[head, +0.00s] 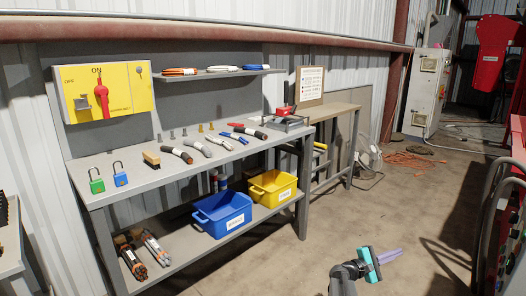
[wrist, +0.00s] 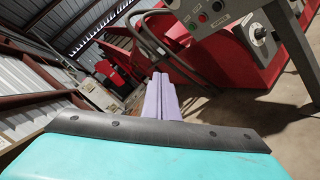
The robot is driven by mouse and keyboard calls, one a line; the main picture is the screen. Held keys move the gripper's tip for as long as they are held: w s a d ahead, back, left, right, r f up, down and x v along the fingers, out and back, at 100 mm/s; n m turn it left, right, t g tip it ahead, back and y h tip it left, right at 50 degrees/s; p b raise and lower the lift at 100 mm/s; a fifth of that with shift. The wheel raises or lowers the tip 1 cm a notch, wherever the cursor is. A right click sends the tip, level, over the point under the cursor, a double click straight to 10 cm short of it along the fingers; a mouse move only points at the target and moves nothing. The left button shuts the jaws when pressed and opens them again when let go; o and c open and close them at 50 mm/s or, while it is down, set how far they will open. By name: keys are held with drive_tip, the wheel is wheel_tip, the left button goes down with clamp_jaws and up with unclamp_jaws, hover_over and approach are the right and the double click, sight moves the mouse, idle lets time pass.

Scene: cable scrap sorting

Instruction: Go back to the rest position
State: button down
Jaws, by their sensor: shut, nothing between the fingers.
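My gripper (head: 388,256) shows at the lower right of the head view, with a teal body and purple fingers. It is over open floor, to the right of the workbench and apart from it. In the wrist view the purple fingers (wrist: 160,97) lie together, with nothing between them. The wrist is tilted, so the wrist view shows the hall at a slant.
The grey workbench (head: 133,188) stands at the left with tools, cable pieces and padlocks on top. A blue bin (head: 222,214) and a yellow bin (head: 273,188) sit on its lower shelf. Red machinery (wrist: 218,62) stands at the right. The concrete floor (head: 420,205) between is mostly clear.

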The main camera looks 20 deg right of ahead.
drive_tip(key=w+a+f+t+y+p, duration=0.1)
drive_tip(key=a+f+y+p, duration=0.25)
drive_tip(key=a+p, duration=0.65)
drive_tip(key=w+a+f+t+y+p, duration=0.1)
drive_tip(key=a+f+y+p, duration=0.3)
drive_tip(key=a, duration=1.3)
drive_tip(key=s+a+f+m+g+y+p, duration=0.1)
drive_tip(key=s+a+f+m+y+p, duration=0.1)
drive_tip(key=s+a, duration=0.6)
drive_tip(key=s+a+f+m+g+y+p, duration=0.2)
drive_tip(key=s+a, duration=0.6)
drive_tip(key=a, duration=0.8)
drive_tip(key=s+a+f+m+g+y+p, duration=0.2)
drive_tip(key=s+a+y+p, duration=0.3)
drive_tip(key=a, duration=0.7)
drive_tip(key=s+y, duration=0.2)
drive_tip(key=shift+s+f, duration=0.15)
drive_tip(key=shift+s, duration=0.25)
drive_tip(key=shift+y, duration=0.25)
